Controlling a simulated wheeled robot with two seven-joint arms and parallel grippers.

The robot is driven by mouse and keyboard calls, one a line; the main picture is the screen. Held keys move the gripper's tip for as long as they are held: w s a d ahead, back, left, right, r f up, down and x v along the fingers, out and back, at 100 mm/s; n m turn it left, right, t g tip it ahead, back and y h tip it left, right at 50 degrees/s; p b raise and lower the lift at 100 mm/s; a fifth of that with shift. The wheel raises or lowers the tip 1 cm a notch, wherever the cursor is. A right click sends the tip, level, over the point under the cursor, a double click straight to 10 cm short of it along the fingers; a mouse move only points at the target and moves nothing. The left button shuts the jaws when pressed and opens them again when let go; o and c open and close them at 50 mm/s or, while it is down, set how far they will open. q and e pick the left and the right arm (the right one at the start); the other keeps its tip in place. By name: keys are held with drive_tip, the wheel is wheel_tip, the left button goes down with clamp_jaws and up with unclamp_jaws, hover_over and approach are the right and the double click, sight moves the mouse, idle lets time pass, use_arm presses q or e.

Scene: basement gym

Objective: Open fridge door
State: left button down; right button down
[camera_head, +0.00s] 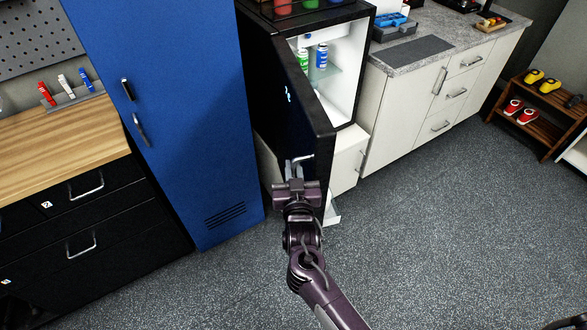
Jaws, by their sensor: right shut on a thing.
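The small black fridge (275,45) stands in the middle on a white cabinet. Its dark door (298,105) is partly open, swung out towards me, and the lit white inside (348,62) shows with cans (321,56) on a glass shelf. My right gripper (297,166) is at the lower part of the door's outer face, shut on the light metal door handle (302,158). The gripper hides part of the handle. My left gripper is not in view.
A tall blue locker (175,110) stands close on the left of the fridge. White cabinets with a grey countertop (440,40) are on the right. A wooden shoe rack (540,118) stands far right. The grey floor (420,230) in front is clear.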

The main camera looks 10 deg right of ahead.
drive_tip(key=c, duration=1.8)
unclamp_jaws()
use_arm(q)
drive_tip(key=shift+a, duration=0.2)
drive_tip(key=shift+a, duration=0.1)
